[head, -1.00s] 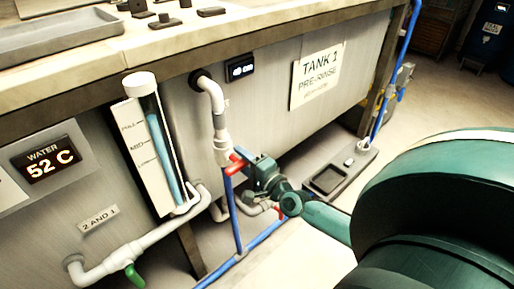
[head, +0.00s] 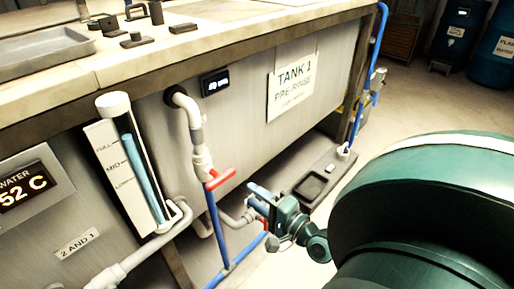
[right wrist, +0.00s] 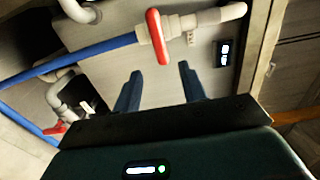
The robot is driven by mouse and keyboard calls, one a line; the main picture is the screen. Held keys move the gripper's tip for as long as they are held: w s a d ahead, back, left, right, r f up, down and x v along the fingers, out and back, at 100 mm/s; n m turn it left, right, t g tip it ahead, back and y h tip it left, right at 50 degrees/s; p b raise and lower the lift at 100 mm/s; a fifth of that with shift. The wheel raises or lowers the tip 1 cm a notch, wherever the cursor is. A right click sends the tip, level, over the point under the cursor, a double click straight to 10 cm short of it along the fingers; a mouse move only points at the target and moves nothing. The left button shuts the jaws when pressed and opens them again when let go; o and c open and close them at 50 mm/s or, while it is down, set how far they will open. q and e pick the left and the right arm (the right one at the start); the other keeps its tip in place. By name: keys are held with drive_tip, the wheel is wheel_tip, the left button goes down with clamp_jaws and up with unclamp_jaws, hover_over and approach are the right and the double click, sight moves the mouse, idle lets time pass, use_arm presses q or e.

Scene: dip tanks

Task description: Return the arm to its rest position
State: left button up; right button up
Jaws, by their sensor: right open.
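My right gripper (head: 256,196) is in the lower middle of the head view, in front of the tank's lower pipes. It also shows in the right wrist view (right wrist: 158,80), with its two fingers apart and nothing between them. A valve with a red handle (head: 221,178) sits on the pipe up and to the left of it, apart from the fingers. In the right wrist view the red handle (right wrist: 157,37) lies beyond the fingertips. My green right arm fills the lower right of the head view and hides the floor there. My left gripper is not in view.
The tank front (head: 250,120) carries a TANK 1 PRE-RINSE sign (head: 293,82), a level gauge (head: 135,160) and a blue pipe (head: 216,225). A low tray (head: 313,186) lies by its base. Open floor (head: 405,110) and blue drums (head: 497,45) are at the right.

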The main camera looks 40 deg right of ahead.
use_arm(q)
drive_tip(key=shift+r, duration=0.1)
use_arm(e)
drive_tip(key=s+a+n+g+y, duration=0.1)
drive_tip(key=s+a+n+y, duration=0.15)
drive_tip(key=a+n, duration=0.4)
drive_tip(key=s+a+n+g+y, duration=0.2)
drive_tip(key=s+a+n, duration=0.1)
drive_tip(key=a+n, duration=0.4)
use_arm(q)
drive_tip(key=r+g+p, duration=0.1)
drive_tip(key=p, duration=0.4)
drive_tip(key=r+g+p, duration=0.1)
drive_tip(key=p, duration=0.5)
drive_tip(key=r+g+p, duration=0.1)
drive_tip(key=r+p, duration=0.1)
drive_tip(key=p, duration=0.3)
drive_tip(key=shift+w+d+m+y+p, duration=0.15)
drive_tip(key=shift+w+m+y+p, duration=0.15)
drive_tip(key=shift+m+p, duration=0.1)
use_arm(e)
drive_tip(key=s+a+r+n+g+h, duration=0.2)
drive_tip(key=a+r+n+g, duration=0.2)
drive_tip(key=a+r+n, duration=0.1)
drive_tip(key=shift+r+n, duration=0.65)
drive_tip(key=shift+n, duration=0.3)
